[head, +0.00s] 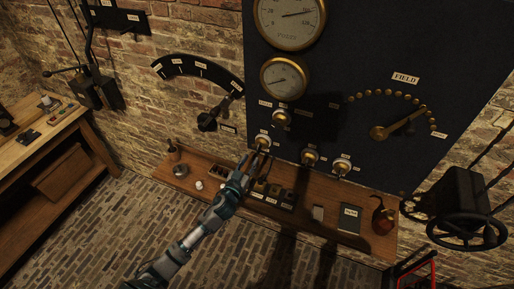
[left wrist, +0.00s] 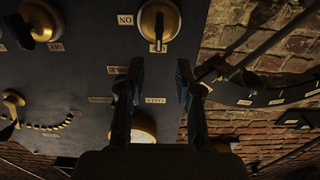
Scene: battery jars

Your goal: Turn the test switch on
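Brass rotary switches sit low on the dark panel. The lower-left one (head: 263,140) is right by my left gripper (head: 255,157). In the left wrist view, which is upside down, this brass switch (left wrist: 159,20) has a dark lever pointing down to a small label (left wrist: 158,47), with an ON label (left wrist: 125,19) beside it. I cannot read which switch is labelled test. My left gripper (left wrist: 160,80) has its two fingers apart with nothing between them; whether it touches the switch is unclear. My right gripper is out of view.
Other brass switches stand nearby: one above (head: 281,117) and two to the right (head: 309,157) (head: 341,166). A wooden shelf (head: 215,172) with small items runs below. Gauges (head: 285,77) and the FIELD dial (head: 400,130) are higher up. A handwheel (head: 468,230) stands at right.

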